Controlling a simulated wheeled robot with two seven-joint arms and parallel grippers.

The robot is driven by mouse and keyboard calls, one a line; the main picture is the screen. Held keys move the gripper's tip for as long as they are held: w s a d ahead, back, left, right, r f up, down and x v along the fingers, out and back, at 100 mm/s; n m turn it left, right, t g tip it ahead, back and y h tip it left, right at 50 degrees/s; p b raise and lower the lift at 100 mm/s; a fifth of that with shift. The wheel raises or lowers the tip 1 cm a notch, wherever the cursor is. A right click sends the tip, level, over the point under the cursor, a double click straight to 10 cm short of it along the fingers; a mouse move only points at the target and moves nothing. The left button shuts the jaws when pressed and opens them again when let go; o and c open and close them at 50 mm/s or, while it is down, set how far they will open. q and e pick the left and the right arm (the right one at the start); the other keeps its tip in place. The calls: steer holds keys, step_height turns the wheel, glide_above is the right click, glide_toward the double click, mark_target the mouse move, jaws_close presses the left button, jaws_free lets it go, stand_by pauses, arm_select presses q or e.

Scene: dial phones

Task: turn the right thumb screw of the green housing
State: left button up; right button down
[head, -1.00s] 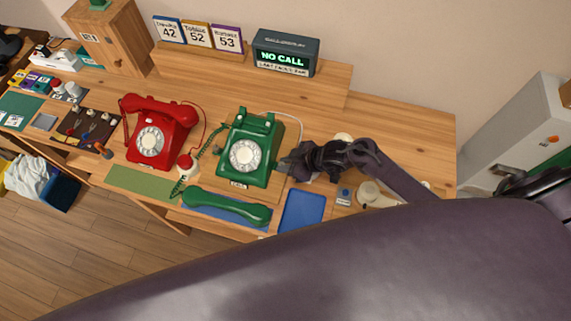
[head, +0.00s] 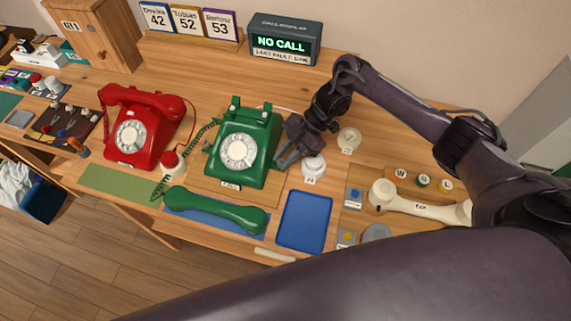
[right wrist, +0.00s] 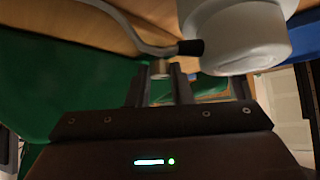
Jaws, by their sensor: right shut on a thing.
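The green housing (head: 243,150) is a dial phone body with a pale dial (head: 238,152), standing upright on a wooden board. Its green handset (head: 214,211) lies off it, in front on a blue mat. My right gripper (head: 279,164) is at the housing's right side, its fingers pointing at that side. In the right wrist view, the metal thumb screw (right wrist: 160,68) sits at the tips of my right gripper (right wrist: 163,78), beside the green wall. The fingers are shut on it. In the head view the fingers hide the screw. My left gripper is not in view.
A white round piece (head: 313,168) stands close right of the gripper; in the right wrist view a grey cable (right wrist: 130,30) passes near the fingers. A red phone (head: 143,130) stands left. A blue tray (head: 304,222) and cream handset (head: 418,206) lie right.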

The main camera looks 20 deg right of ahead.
steer(key=shift+w+a+n+g+h+b, duration=0.15)
steer(key=shift+n+g+h+b, duration=0.2)
steer(key=shift+n+g+b, duration=0.5)
steer(key=shift+w+d+n+g+h+b, duration=0.1)
steer(key=shift+n+g+h+b, duration=0.35)
steer(key=shift+n, duration=0.7)
steer(key=shift+a, duration=0.1)
steer(key=c, duration=1.3)
jaws_free()
steer(key=shift+s+r, duration=0.1)
